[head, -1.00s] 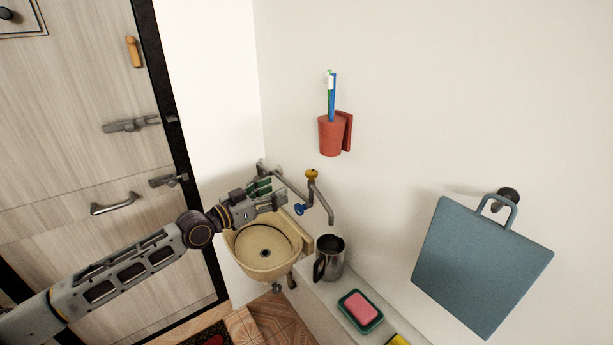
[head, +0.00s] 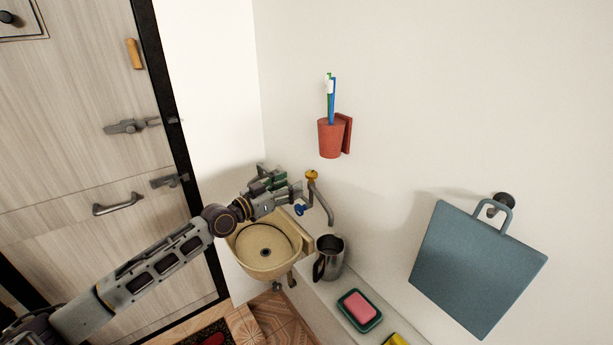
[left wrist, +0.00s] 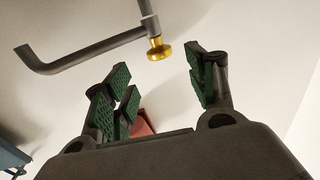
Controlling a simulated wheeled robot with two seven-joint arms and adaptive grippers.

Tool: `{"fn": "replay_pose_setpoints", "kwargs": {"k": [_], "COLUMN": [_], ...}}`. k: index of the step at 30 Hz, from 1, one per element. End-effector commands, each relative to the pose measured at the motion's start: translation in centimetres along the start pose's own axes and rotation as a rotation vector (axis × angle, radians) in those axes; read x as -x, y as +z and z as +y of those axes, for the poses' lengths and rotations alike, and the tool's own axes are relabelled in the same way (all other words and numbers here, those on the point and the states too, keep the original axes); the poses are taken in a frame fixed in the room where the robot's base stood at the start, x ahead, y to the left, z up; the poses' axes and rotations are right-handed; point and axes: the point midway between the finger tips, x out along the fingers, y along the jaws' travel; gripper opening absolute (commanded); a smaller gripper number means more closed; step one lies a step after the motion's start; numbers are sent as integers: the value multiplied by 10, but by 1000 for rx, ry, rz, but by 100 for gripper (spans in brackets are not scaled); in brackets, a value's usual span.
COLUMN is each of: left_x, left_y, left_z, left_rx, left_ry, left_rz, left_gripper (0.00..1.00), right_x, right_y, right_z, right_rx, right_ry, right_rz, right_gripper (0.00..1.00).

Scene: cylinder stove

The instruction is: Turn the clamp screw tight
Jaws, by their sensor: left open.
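No part in view can be clearly identified as a clamp screw. A wall tap over the basin has a yellow-brass knob (head: 312,175) and a blue knob (head: 300,209). My left gripper (head: 294,191) is just left of these knobs in the head view, with its fingers partly overlapping the pipes. In the left wrist view the gripper (left wrist: 162,85) is open, its green-padded fingers apart and nothing between them. The brass knob (left wrist: 158,50) shows beyond the gap, apart from the fingers. My right gripper is not in view.
The basin (head: 265,250) is below my left gripper. The tap's spout (head: 325,205) hangs to the right. A metal jug (head: 330,258) and a soap dish (head: 360,311) stand on the ledge. A red toothbrush cup (head: 331,138) is on the wall above.

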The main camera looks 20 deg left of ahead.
Motion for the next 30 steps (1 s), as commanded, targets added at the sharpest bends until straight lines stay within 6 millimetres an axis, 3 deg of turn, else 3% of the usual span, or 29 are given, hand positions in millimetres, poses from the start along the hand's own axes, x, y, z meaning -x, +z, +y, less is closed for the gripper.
{"fn": "replay_pose_setpoints", "kwargs": {"k": [30], "left_x": [-74], "left_y": [-1], "left_z": [0], "left_rx": [-1], "left_ry": [0], "left_rz": [0], "left_gripper": [57], "right_x": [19], "right_y": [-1], "right_z": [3], "right_rx": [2], "right_ry": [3], "right_rz": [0], "right_gripper": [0]}}
